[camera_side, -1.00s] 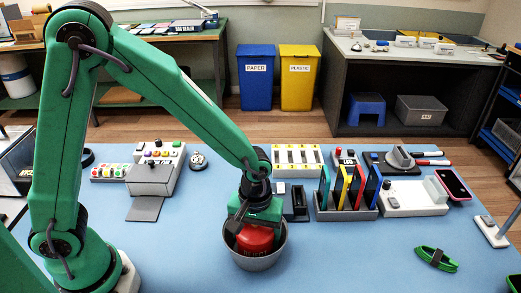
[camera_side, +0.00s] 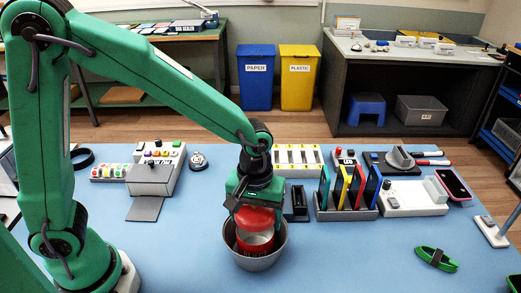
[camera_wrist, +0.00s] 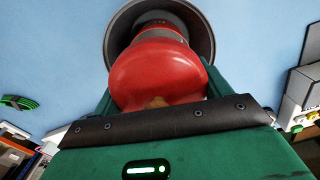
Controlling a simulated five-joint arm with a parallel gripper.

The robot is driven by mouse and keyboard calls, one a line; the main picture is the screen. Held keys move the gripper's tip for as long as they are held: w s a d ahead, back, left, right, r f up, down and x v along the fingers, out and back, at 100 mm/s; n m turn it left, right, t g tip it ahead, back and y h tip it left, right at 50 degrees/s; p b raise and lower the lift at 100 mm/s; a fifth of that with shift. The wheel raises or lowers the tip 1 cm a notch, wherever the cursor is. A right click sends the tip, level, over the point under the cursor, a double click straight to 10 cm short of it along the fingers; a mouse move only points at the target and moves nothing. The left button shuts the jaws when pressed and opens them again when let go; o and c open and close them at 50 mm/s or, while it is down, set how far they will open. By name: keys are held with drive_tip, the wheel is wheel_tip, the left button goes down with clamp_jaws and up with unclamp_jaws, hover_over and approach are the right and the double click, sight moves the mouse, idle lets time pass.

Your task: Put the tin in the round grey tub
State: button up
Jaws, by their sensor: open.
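The round grey tub (camera_side: 281,249) stands on the blue table.
A rack of coloured slabs (camera_side: 347,211) stands right of the tub, with a dark holder (camera_side: 296,205) between. A green band (camera_side: 436,258) lies at the front right.

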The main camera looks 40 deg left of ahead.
drive_tip(key=shift+r, duration=3.1)
drive_tip(key=shift+w+r+m+t, duration=0.2)
drive_tip(key=shift+r+m+t, duration=0.2)
drive_tip(key=shift+r, duration=0.2)
drive_tip(key=r+m, duration=0.1)
drive_tip(key=r+t, duration=0.1)
drive_tip(key=r, duration=0.1)
drive_tip(key=w+a+r+m+t+h, duration=0.1)
drive_tip(key=shift+r+m, duration=0.3)
drive_tip(key=shift+r, duration=0.05)
drive_tip(key=shift+s+a+r+t, duration=0.15)
drive_tip(key=shift+s+a+r, duration=0.05)
drive_tip(key=shift+a, duration=0.15)
drive_tip(key=shift+s+a+r+t, duration=0.15)
drive_tip(key=shift+a, duration=0.2)
drive_tip(key=s+a+r+m+t+y, duration=0.1)
drive_tip(key=s+a+r+m+t, duration=0.1)
drive_tip(key=s+a, duration=0.9)
drive_tip(key=shift+s+a+r+m, duration=0.15)
drive_tip(key=shift+a+m, duration=0.35)
drive_tip(key=shift+a, duration=0.45)
